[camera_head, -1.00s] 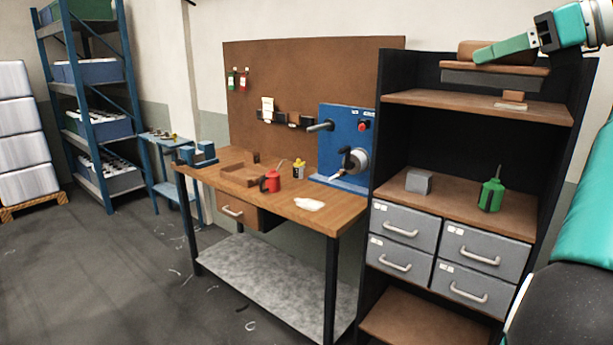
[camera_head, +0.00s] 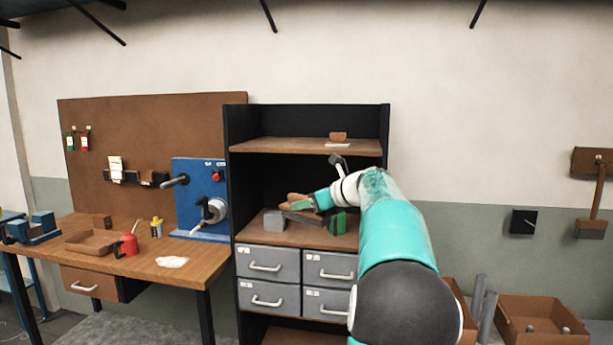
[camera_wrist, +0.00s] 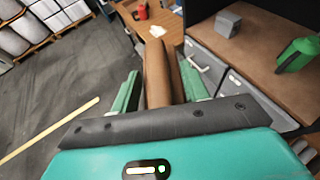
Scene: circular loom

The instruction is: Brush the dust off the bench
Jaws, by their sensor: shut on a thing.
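The bench (camera_head: 215,260) stands at the left in the head view. A pale white patch of dust (camera_head: 172,262) lies near its front right part; it also shows at the top of the wrist view (camera_wrist: 157,31). My gripper (camera_head: 318,202) is in front of the shelf unit's middle shelf, right of the bench and apart from the dust. Its green fingers are shut on a brush (camera_head: 297,197) with a brown wooden body and dark grey underside. In the wrist view the brown wood (camera_wrist: 155,75) sits between the fingers; the bristles are hidden there.
A red oil can (camera_head: 127,245), wooden tray (camera_head: 92,242), yellow-and-black container (camera_head: 157,227) and blue machine (camera_head: 195,180) stand around the dust. The shelf unit (camera_head: 237,170) holds a grey block (camera_head: 275,220) and green can (camera_head: 338,222) close to my gripper.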

